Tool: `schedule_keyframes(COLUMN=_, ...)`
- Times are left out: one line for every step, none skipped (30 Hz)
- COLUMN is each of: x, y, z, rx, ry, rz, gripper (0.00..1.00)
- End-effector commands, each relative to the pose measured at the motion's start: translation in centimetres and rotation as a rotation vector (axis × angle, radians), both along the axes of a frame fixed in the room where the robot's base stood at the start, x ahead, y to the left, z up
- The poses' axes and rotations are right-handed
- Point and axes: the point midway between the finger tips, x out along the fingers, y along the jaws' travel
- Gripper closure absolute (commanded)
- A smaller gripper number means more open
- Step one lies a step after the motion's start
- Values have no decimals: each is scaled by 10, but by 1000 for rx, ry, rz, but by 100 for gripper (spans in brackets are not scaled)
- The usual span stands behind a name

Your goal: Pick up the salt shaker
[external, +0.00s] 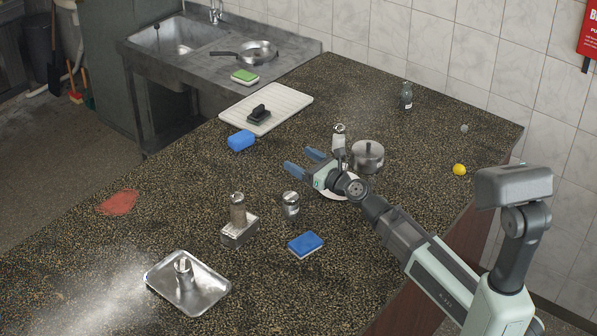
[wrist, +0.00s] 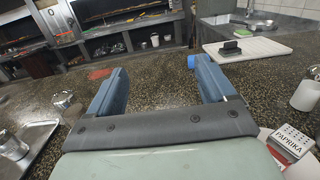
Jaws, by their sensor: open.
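No label reading salt is legible, so I cannot tell for sure which container is the salt shaker. A white shaker with a metal top (external: 339,138) stands beyond my gripper, beside a steel pot; a white container (wrist: 306,96) is at the right edge in the wrist view. A glass shaker with a metal lid (external: 291,204) stands nearer, left of my arm. Another small metal-topped container (external: 183,266) is in the steel tray (external: 205,291). My gripper (external: 304,162) is open and empty above the counter; its two blue fingers (wrist: 158,70) are spread apart.
A steel pot (external: 367,156) and a white plate (external: 350,192) are close to my gripper. A paprika tin (wrist: 290,143) is right of it in the wrist view. A brown grinder (external: 238,210), blue sponge (external: 305,244), blue block (external: 241,140) and white board (external: 290,102) are around. The counter ahead is fairly clear.

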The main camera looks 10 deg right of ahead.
Motion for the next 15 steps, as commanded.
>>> schedule_keyframes(x=38, y=-9, z=16, rx=4, ry=-13, rz=-35, gripper=17)
schedule_keyframes(x=56, y=-16, z=23, rx=1, ry=-23, rz=-56, gripper=17)
schedule_keyframes(x=82, y=-26, z=34, rx=-8, ry=-39, rz=-84, gripper=17)
schedule_keyframes(x=102, y=-32, z=44, rx=-17, ry=-53, rz=-104, gripper=17)
schedule_keyframes(x=122, y=-40, z=53, rx=-31, ry=-66, rz=-124, gripper=17)
schedule_keyframes(x=149, y=-48, z=63, rx=-57, ry=-81, rz=-142, gripper=17)
schedule_keyframes(x=166, y=-53, z=70, rx=-82, ry=-88, rz=-147, gripper=17)
schedule_keyframes(x=183, y=-57, z=76, rx=-108, ry=-95, rz=-151, gripper=17)
schedule_keyframes(x=203, y=-61, z=82, rx=-149, ry=-100, rz=-150, gripper=17)
schedule_keyframes(x=218, y=-65, z=86, rx=-183, ry=-102, rz=-148, gripper=17)
schedule_keyframes(x=233, y=-68, z=89, rx=-219, ry=-101, rz=-143, gripper=17)
schedule_keyframes(x=251, y=-71, z=93, rx=-272, ry=-101, rz=-134, gripper=17)
schedule_keyframes(x=265, y=-73, z=95, rx=-314, ry=-99, rz=-125, gripper=17)
schedule_keyframes(x=277, y=-74, z=96, rx=-357, ry=-94, rz=-114, gripper=17)
schedule_keyframes(x=294, y=-76, z=97, rx=-420, ry=-87, rz=-97, gripper=17)
